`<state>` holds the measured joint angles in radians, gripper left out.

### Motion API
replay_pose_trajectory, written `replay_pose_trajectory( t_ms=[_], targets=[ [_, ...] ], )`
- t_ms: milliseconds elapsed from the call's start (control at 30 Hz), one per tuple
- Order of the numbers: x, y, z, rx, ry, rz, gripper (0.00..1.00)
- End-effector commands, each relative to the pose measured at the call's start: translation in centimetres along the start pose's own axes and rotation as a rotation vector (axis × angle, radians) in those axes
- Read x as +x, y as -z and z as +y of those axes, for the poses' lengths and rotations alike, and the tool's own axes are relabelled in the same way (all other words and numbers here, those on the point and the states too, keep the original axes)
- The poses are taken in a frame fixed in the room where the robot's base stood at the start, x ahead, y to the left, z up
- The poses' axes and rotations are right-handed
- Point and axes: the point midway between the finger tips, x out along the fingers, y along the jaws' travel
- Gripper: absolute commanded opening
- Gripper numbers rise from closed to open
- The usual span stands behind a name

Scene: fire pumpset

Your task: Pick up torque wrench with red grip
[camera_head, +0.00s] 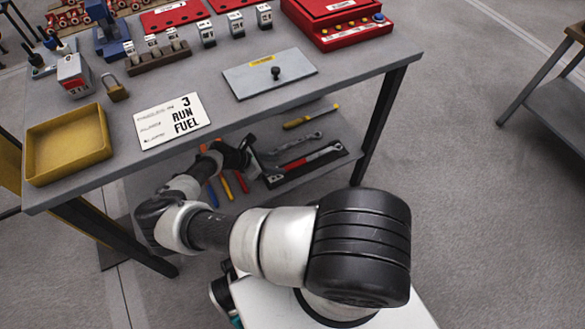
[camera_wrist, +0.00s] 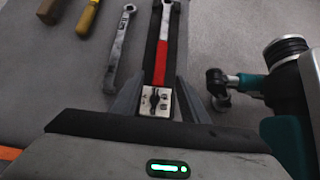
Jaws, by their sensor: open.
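The torque wrench with the red grip lies on the lower shelf under the table; its red grip (camera_head: 294,165) shows in the head view. In the wrist view its red grip (camera_wrist: 160,62) runs up the picture over a dark strip or tray, with a silver end at the top. My gripper (camera_wrist: 157,98) is open, its two grey fingers on either side of the wrench's near end, with a pale square piece with dark marks between them. Contact cannot be told. In the head view my gripper (camera_head: 256,165) is partly hidden by my arm and the table.
A silver wrench (camera_wrist: 121,45) lies close left of the red grip, with a yellow-handled tool (camera_wrist: 88,18) farther left. The tabletop (camera_head: 225,118) overhangs the shelf and a dark table leg (camera_head: 378,125) stands at right. Coloured-handled tools (camera_head: 226,186) lie left of my gripper.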

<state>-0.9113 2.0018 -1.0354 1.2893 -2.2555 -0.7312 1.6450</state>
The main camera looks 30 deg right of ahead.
Motion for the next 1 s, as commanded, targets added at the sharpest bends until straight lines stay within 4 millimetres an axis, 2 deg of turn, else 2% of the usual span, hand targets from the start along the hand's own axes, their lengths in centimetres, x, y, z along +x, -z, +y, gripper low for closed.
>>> replay_pose_trajectory(
  t_ms=[33, 100, 367, 633, 933, 967, 1000],
  targets=[
    [1.1, 0.0, -0.1, 0.0, 0.003, 0.0, 0.41],
    [2.1, 0.0, 0.0, 0.0, 0.001, 0.0, 0.41],
    [3.9, -0.1, -0.1, 0.001, 0.001, 0.0, 0.41],
    [7.8, -0.2, -0.1, 0.002, 0.002, 0.001, 0.41],
    [8.4, -0.3, -0.1, -0.001, -0.001, 0.0, 0.41],
    [8.3, -0.3, -0.1, 0.0, -0.001, 0.0, 0.39],
    [8.3, -0.3, -0.1, 0.0, -0.001, 0.0, 0.32]
  ],
)
